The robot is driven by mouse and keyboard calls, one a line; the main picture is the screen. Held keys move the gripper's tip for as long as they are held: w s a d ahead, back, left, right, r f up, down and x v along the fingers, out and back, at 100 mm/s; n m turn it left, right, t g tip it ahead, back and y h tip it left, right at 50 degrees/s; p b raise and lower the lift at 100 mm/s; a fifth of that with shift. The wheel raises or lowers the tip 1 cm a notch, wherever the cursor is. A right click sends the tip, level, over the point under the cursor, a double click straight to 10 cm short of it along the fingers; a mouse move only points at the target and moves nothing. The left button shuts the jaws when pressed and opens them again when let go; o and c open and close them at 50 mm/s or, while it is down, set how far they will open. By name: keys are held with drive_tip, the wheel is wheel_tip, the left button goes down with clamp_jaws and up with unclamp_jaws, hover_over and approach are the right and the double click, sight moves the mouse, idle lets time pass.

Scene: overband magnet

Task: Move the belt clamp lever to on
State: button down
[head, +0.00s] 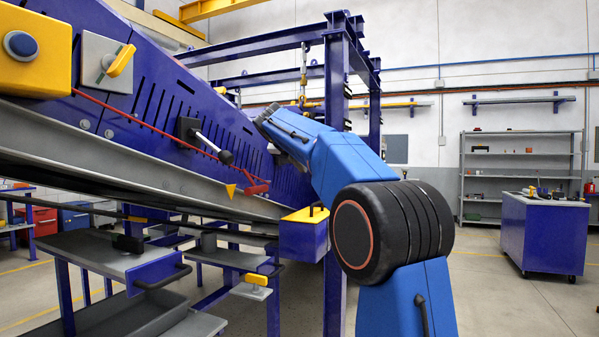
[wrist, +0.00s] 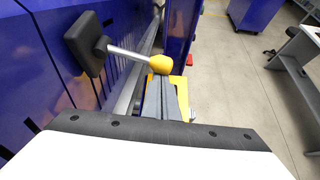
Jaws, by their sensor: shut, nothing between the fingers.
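In the wrist view a lever (wrist: 128,53) has a black square mount on the blue frame, a bare metal rod and a yellow ball knob (wrist: 161,64). The rod points right and slightly down in the picture. My gripper (wrist: 160,78) is shut and empty, its grey fingertips right at the knob; whether they touch it I cannot tell. In the head view my arm hides the gripper and most of that area. Another lever (head: 207,143) with a black mount and dark knob shows on the conveyor side there. I see no label telling which is the belt clamp lever.
A blue upright (head: 336,75) stands close to my arm. Open floor (head: 490,295) lies to the right.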

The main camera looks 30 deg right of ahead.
wheel_tip(320, 180, up, 7)
drive_tip(key=n, duration=0.1)
drive_tip(key=shift+g+h, duration=0.4)
idle(0.3)
drive_tip(key=shift+r, duration=0.1)
idle(0.4)
